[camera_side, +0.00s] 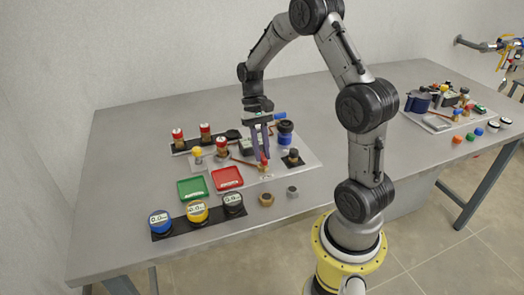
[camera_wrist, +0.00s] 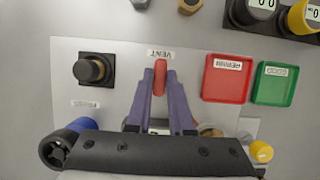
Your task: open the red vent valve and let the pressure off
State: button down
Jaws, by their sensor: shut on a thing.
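The red vent valve handle (camera_wrist: 160,78) points straight up the wrist view, toward a label reading VENT (camera_wrist: 160,54) on the pale panel (camera_wrist: 205,130). My gripper (camera_wrist: 161,76) has its two purple fingers on either side of the handle and is shut on it. In the side view my gripper (camera_side: 262,156) reaches down to the small red handle (camera_side: 264,165) on the panel. The fingers hide part of the handle, and the valve body beneath is mostly hidden.
A black knob on a square base (camera_wrist: 94,69) stands left of the handle in the wrist view; red (camera_wrist: 228,90) and green (camera_wrist: 270,95) trays lie right. Blue (camera_side: 160,222), yellow (camera_side: 196,211) and black (camera_side: 233,203) gauges stand in front. Loose brass (camera_side: 266,199) and grey (camera_side: 292,191) pieces lie nearby.

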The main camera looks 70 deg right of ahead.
dwell(0.3)
jog(key=c, duration=0.8)
grip_release()
jog(key=shift+r, duration=0.1)
jog(key=v, duration=1.3)
jog(key=shift+r, duration=0.4)
